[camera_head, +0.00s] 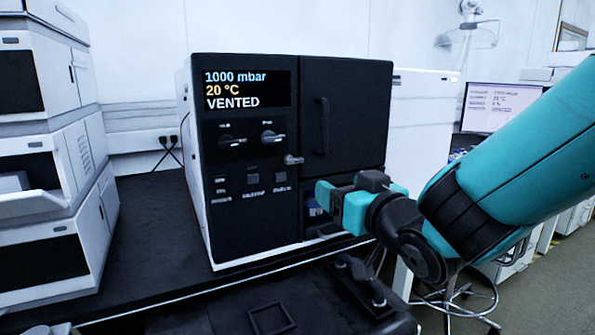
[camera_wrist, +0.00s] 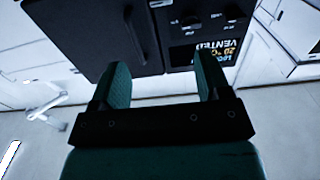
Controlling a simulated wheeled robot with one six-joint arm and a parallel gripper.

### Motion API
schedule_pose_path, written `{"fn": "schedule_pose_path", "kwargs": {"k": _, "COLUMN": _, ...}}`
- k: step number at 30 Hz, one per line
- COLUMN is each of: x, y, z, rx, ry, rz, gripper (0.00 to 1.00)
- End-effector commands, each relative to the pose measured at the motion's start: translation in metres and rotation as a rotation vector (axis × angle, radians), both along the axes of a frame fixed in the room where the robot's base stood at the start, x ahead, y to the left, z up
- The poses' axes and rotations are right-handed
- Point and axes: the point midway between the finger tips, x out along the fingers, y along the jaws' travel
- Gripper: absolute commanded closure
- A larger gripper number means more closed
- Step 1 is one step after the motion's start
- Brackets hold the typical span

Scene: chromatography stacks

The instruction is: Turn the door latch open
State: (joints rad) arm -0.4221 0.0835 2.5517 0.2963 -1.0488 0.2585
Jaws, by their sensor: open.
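The black cabinet's door (camera_head: 350,90) is closed and carries a vertical bar handle (camera_head: 322,126). The small grey latch lever (camera_head: 292,160) sits at the door's lower left edge and looks roughly horizontal. My gripper (camera_head: 340,190) is in front of the cabinet, below and to the right of the latch, apart from it and empty. In the wrist view, which is upside down, my open gripper (camera_wrist: 162,78) has its fingers wide apart, with the door (camera_wrist: 80,30) beyond. A pale piece, probably the latch (camera_wrist: 160,3), shows at the top edge between the fingers.
The cabinet display (camera_head: 247,88) reads 1000 mbar, 20 °C, VENTED. Two knobs (camera_head: 270,137) and several buttons lie left of the latch. White instrument stacks (camera_head: 45,180) stand at left. A dark bench top (camera_head: 150,225) lies between. A stool (camera_head: 470,300) is at lower right.

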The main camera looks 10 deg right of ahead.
Motion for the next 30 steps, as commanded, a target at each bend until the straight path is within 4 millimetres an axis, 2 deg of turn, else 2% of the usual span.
{"fn": "schedule_pose_path", "kwargs": {"k": 11, "x": 0.025, "y": 0.010, "z": 0.007, "rx": -0.006, "ry": 0.008, "rz": 0.006, "gripper": 0.30}}
{"fn": "schedule_pose_path", "kwargs": {"k": 21, "x": 0.084, "y": 0.024, "z": 0.008, "rx": -0.003, "ry": 0.005, "rz": 0.003, "gripper": 0.30}}
{"fn": "schedule_pose_path", "kwargs": {"k": 30, "x": 0.128, "y": 0.037, "z": 0.008, "rx": 0.000, "ry": 0.005, "rz": 0.002, "gripper": 0.30}}
